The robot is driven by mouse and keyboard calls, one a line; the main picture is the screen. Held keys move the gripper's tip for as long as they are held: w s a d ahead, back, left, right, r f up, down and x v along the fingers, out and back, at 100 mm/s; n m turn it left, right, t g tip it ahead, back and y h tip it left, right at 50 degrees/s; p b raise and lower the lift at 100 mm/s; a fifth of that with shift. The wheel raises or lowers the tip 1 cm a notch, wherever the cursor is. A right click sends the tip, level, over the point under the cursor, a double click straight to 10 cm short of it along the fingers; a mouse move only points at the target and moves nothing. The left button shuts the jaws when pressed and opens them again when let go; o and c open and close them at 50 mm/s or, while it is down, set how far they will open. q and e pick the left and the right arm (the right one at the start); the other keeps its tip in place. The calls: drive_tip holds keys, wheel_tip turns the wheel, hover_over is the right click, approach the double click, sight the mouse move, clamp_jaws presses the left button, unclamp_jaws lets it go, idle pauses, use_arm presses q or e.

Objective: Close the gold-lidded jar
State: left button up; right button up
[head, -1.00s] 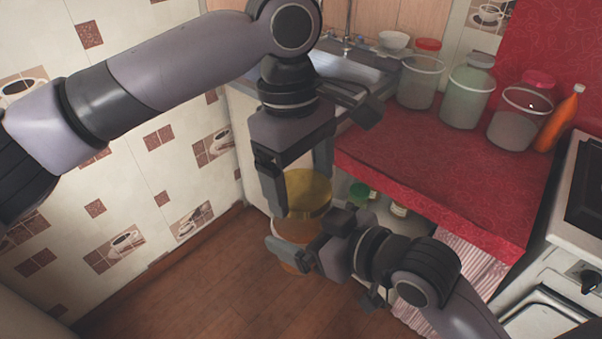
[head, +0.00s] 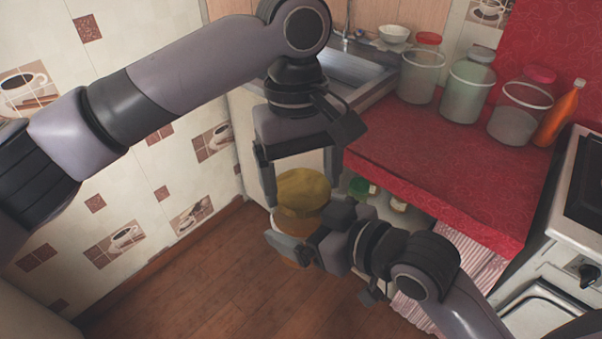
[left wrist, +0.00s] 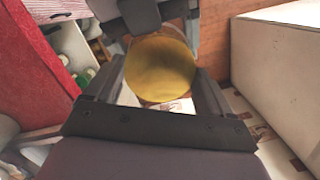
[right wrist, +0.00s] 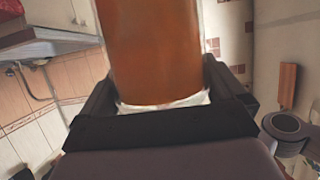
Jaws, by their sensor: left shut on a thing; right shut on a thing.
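The gold lid (head: 303,184) is at the top of the jar in the head view, its round top facing up. My left gripper (head: 302,190) points down from above, shut on the lid with a finger on either side. The lid's disc (left wrist: 160,68) also shows between the fingers in the left wrist view. The jar (head: 298,225) is upright below it, with orange-brown contents that fill the right wrist view (right wrist: 155,50). My right gripper (head: 308,238) is shut on the jar's body from the side. Whether the lid's rim is fully seated cannot be told.
The red counter (head: 430,155) is to the right, with several lidded glass jars (head: 468,90) and an orange bottle (head: 560,115). A stove (head: 570,200) stands at the far right. The tiled wall (head: 120,190) is on the left. Open wooden floor (head: 230,275) lies below.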

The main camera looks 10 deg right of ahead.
use_arm(q)
drive_tip(key=shift+m, duration=0.7)
drive_tip(key=shift+r, duration=0.1)
drive_tip(key=o, duration=0.8)
drive_tip(key=shift+o, duration=0.2)
drive_tip(key=shift+r, duration=2.25)
drive_tip(key=shift+s+r+m+t, duration=0.1)
drive_tip(key=shift+r+m+t, duration=0.6)
drive_tip(key=shift+r+m, duration=0.7)
drive_tip(key=shift+r+n, duration=0.1)
drive_tip(key=shift+n, duration=0.2)
